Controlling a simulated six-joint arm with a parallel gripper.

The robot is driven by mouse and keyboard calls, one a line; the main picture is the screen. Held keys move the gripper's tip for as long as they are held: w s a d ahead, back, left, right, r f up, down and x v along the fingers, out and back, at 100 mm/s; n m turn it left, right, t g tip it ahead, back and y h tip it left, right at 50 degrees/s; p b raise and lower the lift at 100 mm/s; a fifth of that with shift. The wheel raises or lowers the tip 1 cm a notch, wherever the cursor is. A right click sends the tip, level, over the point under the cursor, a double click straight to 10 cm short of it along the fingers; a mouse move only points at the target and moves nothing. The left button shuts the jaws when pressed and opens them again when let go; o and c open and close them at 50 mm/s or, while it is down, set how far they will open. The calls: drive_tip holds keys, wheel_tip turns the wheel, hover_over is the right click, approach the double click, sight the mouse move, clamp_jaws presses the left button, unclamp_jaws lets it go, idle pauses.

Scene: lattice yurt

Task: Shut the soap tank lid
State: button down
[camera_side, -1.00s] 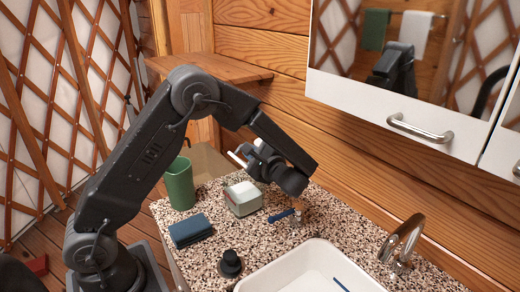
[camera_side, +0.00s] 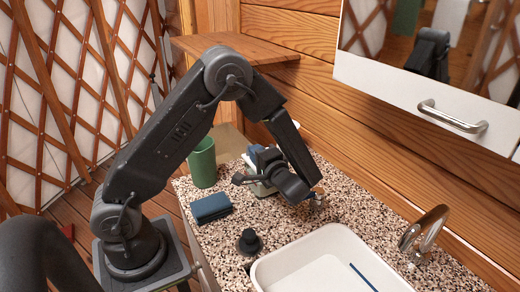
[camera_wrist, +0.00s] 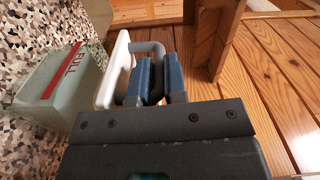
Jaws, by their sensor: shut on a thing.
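The soap tank (camera_wrist: 62,88) is a pale grey-green box with a red stripe and the word FULL, on the speckled counter. In the side view the tank (camera_side: 262,189) is mostly hidden behind my gripper. Its white lid (camera_wrist: 112,72) shows nearly edge-on beside the tank in the wrist view, with a grey loop handle (camera_wrist: 151,47). My gripper (camera_wrist: 158,82) has its blue fingers shut on this handle. I cannot tell the lid's exact angle. In the side view my gripper (camera_side: 258,160) is low over the tank.
A green cup (camera_side: 203,163) and a folded dark blue cloth (camera_side: 211,208) are left of the tank. A black knob-like object (camera_side: 249,242) stands in front. A white sink (camera_side: 300,270) and chrome tap (camera_side: 425,232) are at right. A wall cabinet (camera_side: 430,95) hangs above.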

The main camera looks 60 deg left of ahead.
drive_tip(key=shift+s+f, duration=0.15)
drive_tip(key=shift+f, duration=0.2)
idle(0.3)
drive_tip(key=c, duration=1.4)
unclamp_jaws()
drive_tip(key=shift+c, duration=0.2)
drive_tip(key=d, duration=1.4)
